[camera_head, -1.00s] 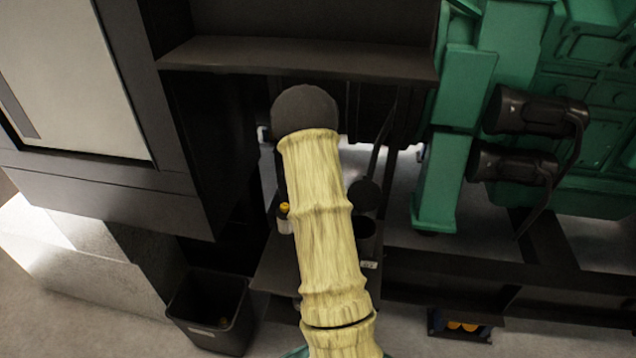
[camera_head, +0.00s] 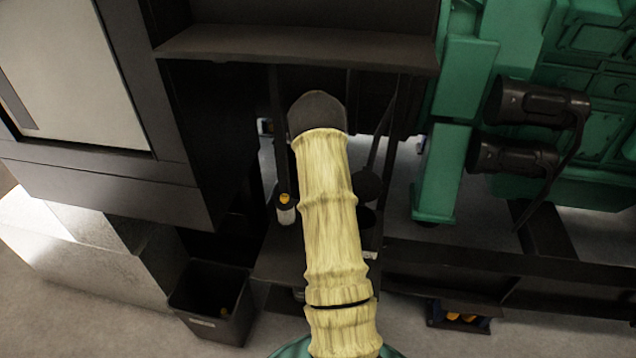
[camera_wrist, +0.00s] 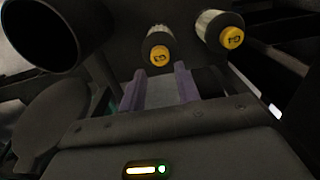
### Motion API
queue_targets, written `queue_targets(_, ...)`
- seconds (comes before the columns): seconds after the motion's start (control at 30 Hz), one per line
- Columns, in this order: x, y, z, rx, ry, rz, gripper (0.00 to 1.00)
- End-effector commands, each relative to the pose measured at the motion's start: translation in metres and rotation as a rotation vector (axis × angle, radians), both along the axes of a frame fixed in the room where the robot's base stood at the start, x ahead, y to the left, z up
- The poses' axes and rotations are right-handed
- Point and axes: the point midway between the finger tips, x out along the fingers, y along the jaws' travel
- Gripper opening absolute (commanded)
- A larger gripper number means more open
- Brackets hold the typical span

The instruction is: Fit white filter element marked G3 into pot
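Two filter elements with pale bodies, dark end caps and yellow round labels show in the wrist view, a middle one (camera_wrist: 159,47) and a right one (camera_wrist: 221,33). Their label marks are too small to read surely. One yellow-topped filter (camera_head: 286,209) shows in the head view, left of my arm. My gripper (camera_wrist: 160,78) has two purple fingers standing apart with nothing between them. The middle filter is just beyond the fingertips. The open, dark pot (camera_wrist: 42,32) is at upper left in the wrist view; in the head view, my arm partly hides it (camera_head: 367,217).
A dark round lid (camera_wrist: 45,118) stands beside the pot. A black bin (camera_head: 210,300) is on the floor at left. A dark overhanging ledge (camera_head: 300,45) is above my arm. Green engine parts with black cylinders (camera_head: 515,155) are at right.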

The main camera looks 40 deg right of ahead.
Motion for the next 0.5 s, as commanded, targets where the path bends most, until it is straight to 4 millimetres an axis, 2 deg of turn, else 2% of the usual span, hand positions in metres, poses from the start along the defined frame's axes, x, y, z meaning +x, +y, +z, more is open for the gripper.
queue_targets(0.03,0.0,0.0,-0.009,0.001,0.001,0.0,0.32)
queue_targets(0.5,0.0,0.0,-0.053,0.001,0.001,0.0,0.32)
